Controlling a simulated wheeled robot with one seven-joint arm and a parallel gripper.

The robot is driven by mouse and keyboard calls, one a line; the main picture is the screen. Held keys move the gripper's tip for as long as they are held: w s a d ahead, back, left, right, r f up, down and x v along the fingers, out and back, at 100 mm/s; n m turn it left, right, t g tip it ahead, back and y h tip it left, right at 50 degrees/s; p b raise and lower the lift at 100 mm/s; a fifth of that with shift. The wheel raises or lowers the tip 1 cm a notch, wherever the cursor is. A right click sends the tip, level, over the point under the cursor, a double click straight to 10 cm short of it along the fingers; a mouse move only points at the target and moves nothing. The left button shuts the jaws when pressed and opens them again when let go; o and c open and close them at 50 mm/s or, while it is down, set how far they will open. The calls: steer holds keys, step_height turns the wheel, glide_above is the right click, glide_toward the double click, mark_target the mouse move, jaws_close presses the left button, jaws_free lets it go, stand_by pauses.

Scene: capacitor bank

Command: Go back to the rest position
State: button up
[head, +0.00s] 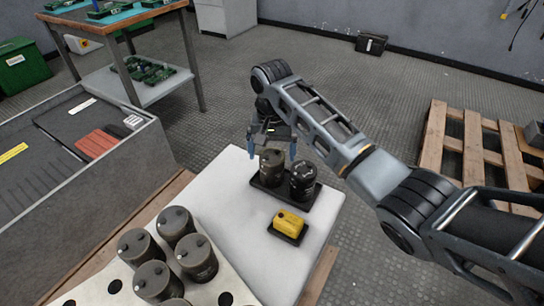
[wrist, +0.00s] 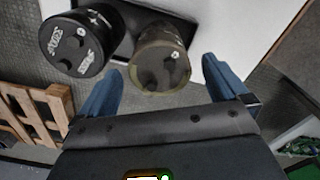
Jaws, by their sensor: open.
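My gripper (head: 272,146) hangs over the far edge of the white table at the end of my outstretched arm. Its blue fingers are apart in the wrist view (wrist: 165,85). An olive-grey capacitor (head: 271,168) stands upright on a dark tray (head: 270,190), just by the fingers. In the wrist view this capacitor (wrist: 158,58) lies ahead of the gap between the fingertips, and nothing is seen gripped. A black capacitor (head: 303,178) with white markings stands beside it on the same tray. It also shows in the wrist view (wrist: 75,45), left of the olive-grey one.
Several grey capacitors (head: 197,260) stand in a holed plate (head: 225,280) at the front. A yellow device (head: 289,222) sits on a small dark tray. A grey metal cabinet (head: 140,150) is at left, a workbench (head: 130,22) behind. A wooden pallet (head: 465,145) lies at right.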

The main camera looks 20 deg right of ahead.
steer(key=shift+r+p, duration=0.35)
steer(key=shift+r, duration=1.3)
